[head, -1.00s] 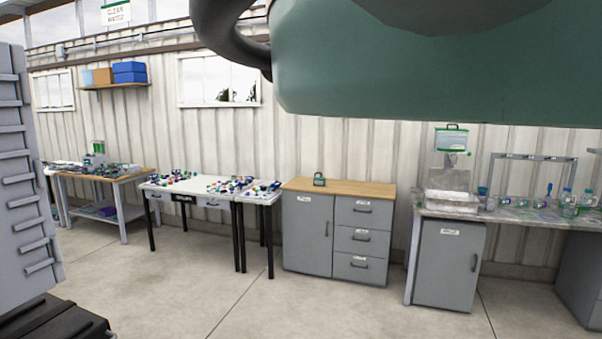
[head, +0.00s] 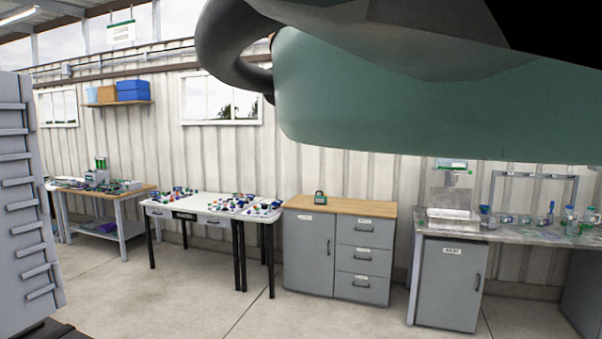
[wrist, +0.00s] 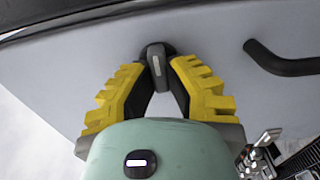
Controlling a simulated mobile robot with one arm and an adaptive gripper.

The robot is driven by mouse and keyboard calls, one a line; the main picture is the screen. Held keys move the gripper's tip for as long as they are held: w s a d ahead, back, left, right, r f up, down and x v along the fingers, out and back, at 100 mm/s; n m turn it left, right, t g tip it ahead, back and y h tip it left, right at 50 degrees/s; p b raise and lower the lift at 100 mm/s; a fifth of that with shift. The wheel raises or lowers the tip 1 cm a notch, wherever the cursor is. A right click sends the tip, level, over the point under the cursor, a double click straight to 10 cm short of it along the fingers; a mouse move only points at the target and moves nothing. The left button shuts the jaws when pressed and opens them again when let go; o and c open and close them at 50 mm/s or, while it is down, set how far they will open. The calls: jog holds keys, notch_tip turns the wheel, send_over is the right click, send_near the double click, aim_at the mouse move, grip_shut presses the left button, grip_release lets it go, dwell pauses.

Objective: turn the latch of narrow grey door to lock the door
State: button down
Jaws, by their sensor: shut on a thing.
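In the wrist view, the dark grey latch (wrist: 155,52) with a light stripe on its knob stands on a pale grey door (wrist: 215,60). The latch stripe runs nearly along the picture's height, tilted slightly. My gripper (wrist: 157,72) has its yellow ribbed fingers closed in from both sides, with their tips at the latch, shut on it. A dark bar handle (wrist: 285,64) sits on the door to the right of the latch. In the head view, my arm covers the upper right, and the gripper and the latch are not in view.
In the head view, a grey cabinet (head: 308,249) with a wooden top, a white table (head: 207,207) with small parts and a workbench (head: 520,232) line the far wall. Open concrete floor (head: 190,295) lies in front. A grey slotted unit (head: 25,220) stands close at left.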

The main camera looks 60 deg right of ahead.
jog(key=shift+f, duration=0.1)
dwell(0.3)
jog(key=c, duration=1)
grip_release()
jog(key=shift+o, duration=0.2)
jog(key=o, duration=0.4)
notch_tip(320, 180, up, 7)
jog(key=shift+s+r, duration=0.1)
notch_tip(320, 180, up, 2)
jog(key=shift+r, duration=0.1)
jog(key=c, duration=0.4)
jog(key=shift+r, duration=0.45)
